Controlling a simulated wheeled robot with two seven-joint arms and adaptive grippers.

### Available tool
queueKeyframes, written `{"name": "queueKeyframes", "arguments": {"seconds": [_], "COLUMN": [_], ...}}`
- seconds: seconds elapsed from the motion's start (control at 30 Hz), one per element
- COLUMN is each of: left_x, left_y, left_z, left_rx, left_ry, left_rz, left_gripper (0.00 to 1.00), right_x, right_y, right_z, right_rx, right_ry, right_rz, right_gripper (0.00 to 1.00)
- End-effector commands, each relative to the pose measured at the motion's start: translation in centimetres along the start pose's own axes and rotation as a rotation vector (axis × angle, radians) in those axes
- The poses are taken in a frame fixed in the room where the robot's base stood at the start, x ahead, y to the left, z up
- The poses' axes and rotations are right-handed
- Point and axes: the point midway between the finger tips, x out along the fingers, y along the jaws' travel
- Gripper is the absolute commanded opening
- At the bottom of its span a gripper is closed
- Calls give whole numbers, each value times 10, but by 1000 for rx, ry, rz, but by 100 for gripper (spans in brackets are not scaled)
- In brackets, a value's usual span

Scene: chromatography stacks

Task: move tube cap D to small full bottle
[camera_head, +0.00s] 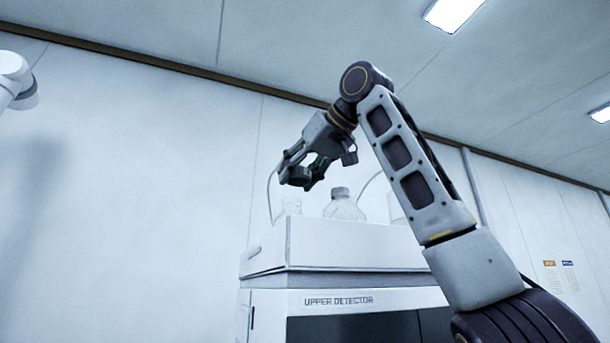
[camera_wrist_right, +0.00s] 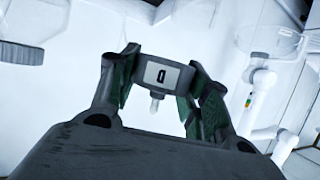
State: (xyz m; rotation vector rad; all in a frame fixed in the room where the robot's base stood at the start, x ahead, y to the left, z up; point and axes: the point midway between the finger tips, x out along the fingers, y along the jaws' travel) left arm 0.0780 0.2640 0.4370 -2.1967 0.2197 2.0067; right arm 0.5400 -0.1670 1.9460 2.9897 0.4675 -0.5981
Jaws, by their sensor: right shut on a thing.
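My right gripper (camera_head: 300,180) is shut on a dark grey cap, tube cap D, above the white top of the upper detector. In the right wrist view the cap (camera_wrist_right: 160,73) sits between the fingertips; it has a white label with one dark character, like a D, and a pale nozzle hanging below. A clear bottle with a dark cap (camera_head: 344,205) stands on the top, right of and below the gripper. Another clear bottle (camera_head: 290,208) stands below the gripper, partly hidden. I cannot tell which one is the small full bottle. My left gripper is out of view.
The bottles stand on the white tray-like top (camera_head: 350,245) of the cabinet marked UPPER DETECTOR (camera_head: 338,300). Thin tubes curve beside the bottles. A pale bottle (camera_head: 396,208) is partly behind my right arm. The wall left of the cabinet is clear.

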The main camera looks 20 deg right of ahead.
Motion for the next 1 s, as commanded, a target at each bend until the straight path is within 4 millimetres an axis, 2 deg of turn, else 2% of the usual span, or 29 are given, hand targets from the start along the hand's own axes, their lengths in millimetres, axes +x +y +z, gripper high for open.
{"name": "queueKeyframes", "arguments": {"seconds": [0.37, 1.0], "left_x": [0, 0], "left_y": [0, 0], "left_z": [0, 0], "left_rx": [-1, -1], "left_ry": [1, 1], "left_rz": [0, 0], "left_gripper": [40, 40], "right_x": [0, 0], "right_y": [-11, -11], "right_z": [-9, -12], "right_rx": [-19, -19], "right_ry": [1, 1], "right_rz": [-46, -49], "right_gripper": [22, 22]}}
